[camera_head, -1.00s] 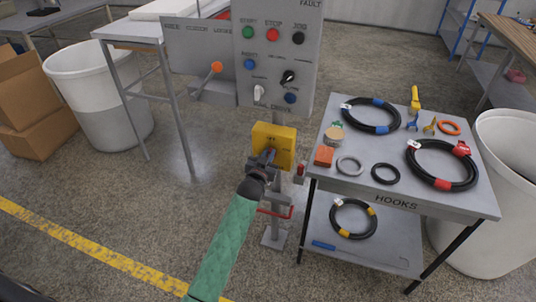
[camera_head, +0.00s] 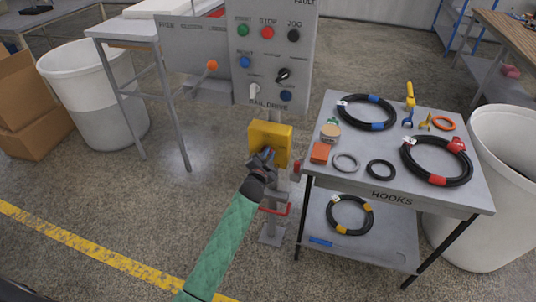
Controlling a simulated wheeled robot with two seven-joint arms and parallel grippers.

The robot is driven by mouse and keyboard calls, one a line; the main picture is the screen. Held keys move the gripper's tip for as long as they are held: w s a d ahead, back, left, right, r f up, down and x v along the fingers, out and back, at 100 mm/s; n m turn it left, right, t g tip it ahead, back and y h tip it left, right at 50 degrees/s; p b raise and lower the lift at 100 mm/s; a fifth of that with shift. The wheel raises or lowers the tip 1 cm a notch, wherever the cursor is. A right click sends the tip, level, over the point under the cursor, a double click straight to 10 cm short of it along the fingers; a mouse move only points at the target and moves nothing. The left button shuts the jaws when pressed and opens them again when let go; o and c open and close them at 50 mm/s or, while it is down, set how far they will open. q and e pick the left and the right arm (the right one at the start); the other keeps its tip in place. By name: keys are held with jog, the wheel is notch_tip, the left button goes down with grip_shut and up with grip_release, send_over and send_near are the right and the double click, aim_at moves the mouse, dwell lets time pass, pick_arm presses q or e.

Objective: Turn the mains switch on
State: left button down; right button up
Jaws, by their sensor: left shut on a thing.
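The mains switch is a yellow box (camera_head: 281,133) on a grey post, under the grey control panel (camera_head: 272,60). My left gripper (camera_head: 265,157), on the green-sleeved arm, is at the front face of the box. It is shut on the switch handle, which the fingers mostly hide. I cannot tell the handle's exact angle or its markings. My right gripper is not in view.
A small red part (camera_head: 297,166) is just right of the box, and a red bar (camera_head: 273,209) is below. A hooks table (camera_head: 335,185) with several hose coils stands close on the right. White bins (camera_head: 105,105) stand at left and right. Floor in front is clear.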

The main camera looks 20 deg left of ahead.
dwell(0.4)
pick_arm(q)
jog(key=c, duration=1.4)
grip_release()
jog(key=shift+d, duration=0.1)
jog(key=shift+c, duration=0.2)
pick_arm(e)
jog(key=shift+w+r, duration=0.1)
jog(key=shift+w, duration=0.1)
pick_arm(q)
jog(key=s+b, duration=0.2)
jog(key=s, duration=0.5)
jog(key=shift+s, duration=0.4)
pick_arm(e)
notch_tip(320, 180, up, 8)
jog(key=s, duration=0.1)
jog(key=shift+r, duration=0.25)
pick_arm(q)
jog(key=shift+a, duration=0.2)
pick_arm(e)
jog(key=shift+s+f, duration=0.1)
